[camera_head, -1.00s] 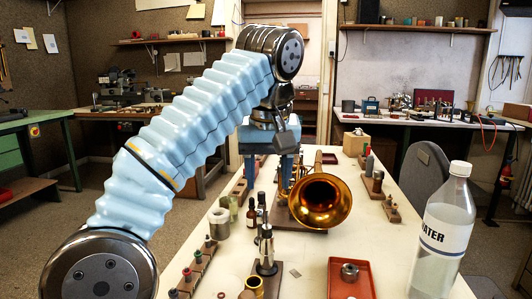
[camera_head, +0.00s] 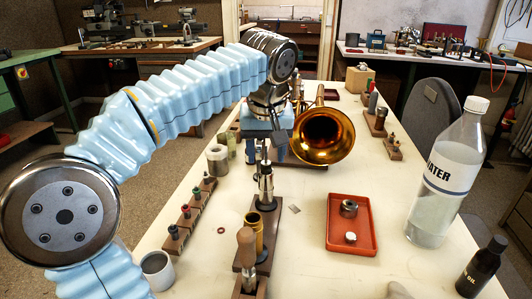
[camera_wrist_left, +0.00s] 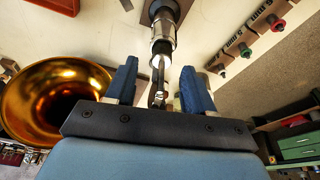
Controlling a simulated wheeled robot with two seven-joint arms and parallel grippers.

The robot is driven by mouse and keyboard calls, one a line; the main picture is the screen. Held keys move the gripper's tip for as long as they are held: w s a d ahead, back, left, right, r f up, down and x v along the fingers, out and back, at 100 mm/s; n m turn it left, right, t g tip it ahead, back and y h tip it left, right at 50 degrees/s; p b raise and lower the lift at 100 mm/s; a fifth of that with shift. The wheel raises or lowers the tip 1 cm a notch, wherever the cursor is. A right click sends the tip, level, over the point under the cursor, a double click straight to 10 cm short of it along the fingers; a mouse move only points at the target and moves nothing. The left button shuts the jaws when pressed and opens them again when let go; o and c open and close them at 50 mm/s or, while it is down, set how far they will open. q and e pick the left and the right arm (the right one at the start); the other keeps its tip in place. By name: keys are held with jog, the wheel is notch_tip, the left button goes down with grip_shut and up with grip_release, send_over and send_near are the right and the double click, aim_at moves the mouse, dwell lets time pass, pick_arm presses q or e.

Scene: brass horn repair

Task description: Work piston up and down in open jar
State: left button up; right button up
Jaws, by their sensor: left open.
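A silver piston (camera_head: 265,187) stands upright on a dark wooden stand in the middle of the table. It also shows in the left wrist view (camera_wrist_left: 163,45), with its thin stem pointing between my fingers. My left gripper (camera_head: 265,146) is open just above and behind the piston in the head view. In the wrist view its two blue fingers (camera_wrist_left: 158,88) are on either side of the stem, with gaps. A small metal jar (camera_head: 348,208) sits in the red tray (camera_head: 333,241), beside a small pale cap (camera_head: 351,238). My right gripper is not in view.
A brass horn (camera_head: 340,137) lies right of my left gripper. A brass tube (camera_head: 255,235) and a wooden-handled tool (camera_head: 247,248) stand in front of the piston. A water bottle (camera_head: 448,180) and a dark oil bottle (camera_head: 482,268) stand right. A rack (camera_head: 190,218) of small parts lies left.

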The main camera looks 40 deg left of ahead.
aim_at(266, 161)
pick_arm(q)
jog(key=shift+w+a+f, duration=0.1)
jog(key=shift+f, duration=0.4)
grip_shut()
notch_tip(266, 161, up, 10)
dwell(1.6)
